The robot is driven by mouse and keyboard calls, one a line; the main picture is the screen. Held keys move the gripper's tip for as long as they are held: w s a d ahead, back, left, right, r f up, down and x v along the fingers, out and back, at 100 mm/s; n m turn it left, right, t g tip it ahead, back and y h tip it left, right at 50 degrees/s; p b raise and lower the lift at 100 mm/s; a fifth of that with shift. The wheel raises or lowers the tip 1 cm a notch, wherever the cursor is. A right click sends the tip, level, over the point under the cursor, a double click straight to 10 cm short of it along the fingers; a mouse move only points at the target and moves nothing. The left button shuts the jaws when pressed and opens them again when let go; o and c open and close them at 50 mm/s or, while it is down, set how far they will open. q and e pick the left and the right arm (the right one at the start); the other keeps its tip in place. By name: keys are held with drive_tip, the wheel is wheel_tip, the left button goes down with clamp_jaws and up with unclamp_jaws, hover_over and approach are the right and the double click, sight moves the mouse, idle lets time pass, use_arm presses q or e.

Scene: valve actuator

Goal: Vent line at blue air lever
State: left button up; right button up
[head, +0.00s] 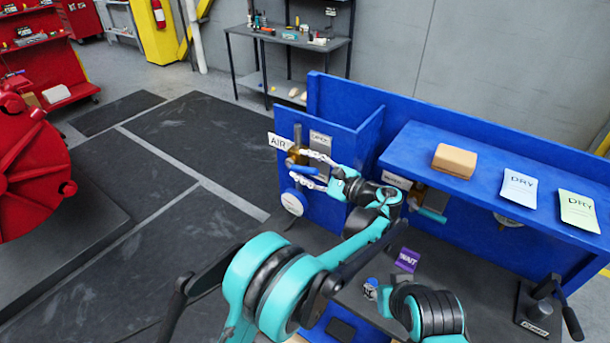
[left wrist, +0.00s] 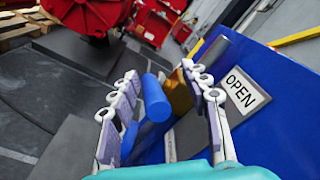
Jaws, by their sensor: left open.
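The blue air lever shows in the left wrist view as a blue round-ended handle (left wrist: 155,98) in front of a brass valve body (left wrist: 178,92). My left gripper (left wrist: 160,105) is open, with its pale jointed fingers on either side of the handle. I cannot tell whether they touch it. In the head view my left gripper (head: 308,170) reaches the blue panel from the right, and the brass valve (head: 298,150) is partly visible beside it. An AIR label (head: 279,142) and an OPEN plate (head: 320,140) are by the valve.
A white round gauge (head: 292,203) sits below the lever. On the blue shelf (head: 410,155) lie a brown block (head: 454,161) and two DRY packets (head: 519,187). A purple WAIT tag (head: 407,259) lies on the dark bench. Open floor is to the left.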

use_arm(q)
wheel_tip(320, 180, up, 6)
drive_tip(key=shift+r, duration=0.2)
drive_tip(key=shift+d+r, duration=0.1)
drive_tip(key=shift+r, duration=0.05)
wheel_tip(320, 180, up, 8)
drive_tip(key=s+d+p, duration=0.2)
drive_tip(key=p, duration=0.3)
drive_tip(key=shift+s, duration=0.2)
idle(0.5)
drive_tip(key=shift+d, duration=0.1)
drive_tip(key=shift+c, duration=0.3)
